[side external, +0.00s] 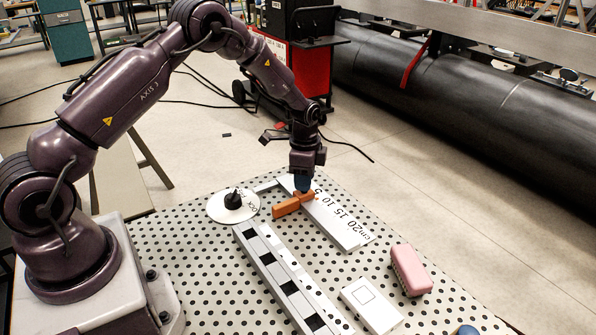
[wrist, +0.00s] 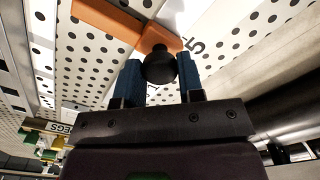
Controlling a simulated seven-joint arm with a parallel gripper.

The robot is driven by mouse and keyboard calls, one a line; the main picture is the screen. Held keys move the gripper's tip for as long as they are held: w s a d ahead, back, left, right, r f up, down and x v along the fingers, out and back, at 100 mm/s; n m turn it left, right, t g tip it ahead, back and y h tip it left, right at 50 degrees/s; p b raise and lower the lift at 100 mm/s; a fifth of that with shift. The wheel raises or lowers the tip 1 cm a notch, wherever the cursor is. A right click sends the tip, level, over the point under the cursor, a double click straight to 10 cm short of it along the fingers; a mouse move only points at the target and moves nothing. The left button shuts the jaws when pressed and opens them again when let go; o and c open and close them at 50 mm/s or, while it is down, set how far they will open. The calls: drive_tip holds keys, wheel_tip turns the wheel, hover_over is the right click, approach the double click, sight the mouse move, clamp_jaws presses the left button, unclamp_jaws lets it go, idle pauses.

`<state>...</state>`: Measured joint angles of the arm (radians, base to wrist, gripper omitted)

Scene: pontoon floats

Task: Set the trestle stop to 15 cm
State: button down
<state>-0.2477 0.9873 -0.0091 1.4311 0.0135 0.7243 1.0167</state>
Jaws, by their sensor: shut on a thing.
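The orange stop (side external: 288,207) lies across a white rail (side external: 345,236) printed with a cm scale reading 20, 15, 10, 5 from the near end to the far end. It sits toward the rail's far end, near the low numbers; its exact reading is unclear. My gripper (side external: 303,187) points down over the stop. In the wrist view the blue fingers of my gripper (wrist: 160,68) are shut on a round black knob (wrist: 159,64) above the orange stop (wrist: 112,22). A 5 shows beside the stop there; other numerals are partly hidden by the fingers.
A white disc (side external: 220,211) with a black knob stands left of the stop. A black-and-white chequered strip (side external: 262,252) lies in front. A pink block (side external: 410,270) and a white plate (side external: 374,308) lie to the right on the perforated table (side external: 180,247).

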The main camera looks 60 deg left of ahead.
drive_tip(key=d, duration=0.7)
drive_tip(key=c, duration=0.7)
unclamp_jaws()
drive_tip(key=shift+c, duration=0.2)
drive_tip(key=shift+r, duration=0.1)
wheel_tip(320, 180, up, 13)
